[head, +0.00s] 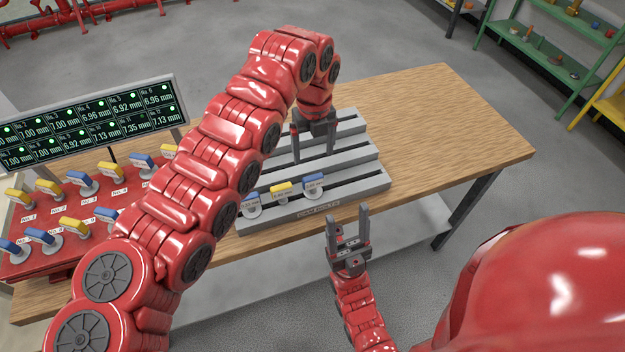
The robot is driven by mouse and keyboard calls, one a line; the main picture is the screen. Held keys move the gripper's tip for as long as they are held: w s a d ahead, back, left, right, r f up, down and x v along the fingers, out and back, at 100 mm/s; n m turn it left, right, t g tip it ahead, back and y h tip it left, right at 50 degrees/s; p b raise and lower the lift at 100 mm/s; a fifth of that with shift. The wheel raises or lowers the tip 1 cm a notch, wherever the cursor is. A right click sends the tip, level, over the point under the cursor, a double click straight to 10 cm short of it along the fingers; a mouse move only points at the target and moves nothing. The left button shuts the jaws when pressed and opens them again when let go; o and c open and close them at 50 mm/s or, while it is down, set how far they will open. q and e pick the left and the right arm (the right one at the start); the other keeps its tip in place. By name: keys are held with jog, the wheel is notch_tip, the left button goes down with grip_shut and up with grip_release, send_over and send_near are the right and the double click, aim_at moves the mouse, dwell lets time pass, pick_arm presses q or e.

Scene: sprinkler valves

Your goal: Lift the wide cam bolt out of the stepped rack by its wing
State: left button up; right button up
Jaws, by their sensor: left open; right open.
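The grey stepped rack (372,181), marked "CAM BOLTS", stands on the wooden table. Its front step holds a left bolt with a blue wing (250,199), a middle bolt with a yellow wing (281,188) and a right bolt with a blue wing (314,181). Their size labels are too small to read surely, so I cannot tell which is the wide one. My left gripper (313,158) points down, open and empty, over the rack's steps behind the bolts. My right gripper (348,213) is open and empty in front of the rack's right half. My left arm hides part of the rack's left side.
A red panel (105,213) at left carries several blue- and yellow-winged valves. A display (88,122) of millimetre readings stands behind it. The table's right part (440,120) is clear. Green shelves (540,50) stand at the far right.

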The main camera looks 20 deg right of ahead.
aim_at(314, 177)
pick_arm(q)
notch_tip(314, 177, down, 6)
jog(key=shift+w+f+p, duration=0.15)
jog(key=shift+f+p, duration=0.05)
jog(key=shift+p, duration=0.85)
jog(key=shift+f, duration=0.2)
jog(key=shift+f+p, duration=0.25)
jog(key=shift+p, duration=0.15)
notch_tip(314, 177, down, 4)
jog(key=shift+r+p, duration=0.1)
jog(key=shift+p, duration=0.95)
jog(key=shift+f, duration=0.55)
jog(key=c, duration=1.2)
